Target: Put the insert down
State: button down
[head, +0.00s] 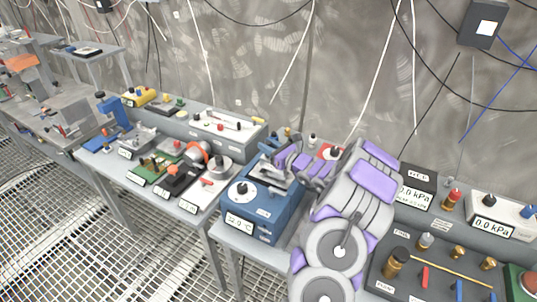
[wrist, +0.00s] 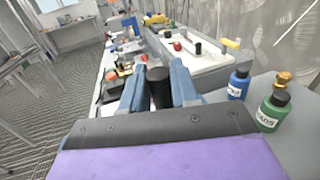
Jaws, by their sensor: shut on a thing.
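My gripper (head: 284,160) is above the top of a blue bench unit (head: 262,210) with a round dial and a temperature readout. In the wrist view, its two blue-grey fingers (wrist: 157,78) are shut on a dark cylinder, which I take to be the insert (wrist: 158,90). The insert's black top shows between the fingers, and its lower part is hidden. In the head view, my arm and gripper cover the insert. I cannot tell whether it touches the blue unit.
A white-topped instrument box (head: 222,122) is behind. A cluttered tool bench (head: 170,165) lies left, and a dark fittings panel (head: 420,275) lies right.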

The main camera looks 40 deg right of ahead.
jog(key=shift+r+p, duration=0.3)
jog(key=shift+r, duration=1.55)
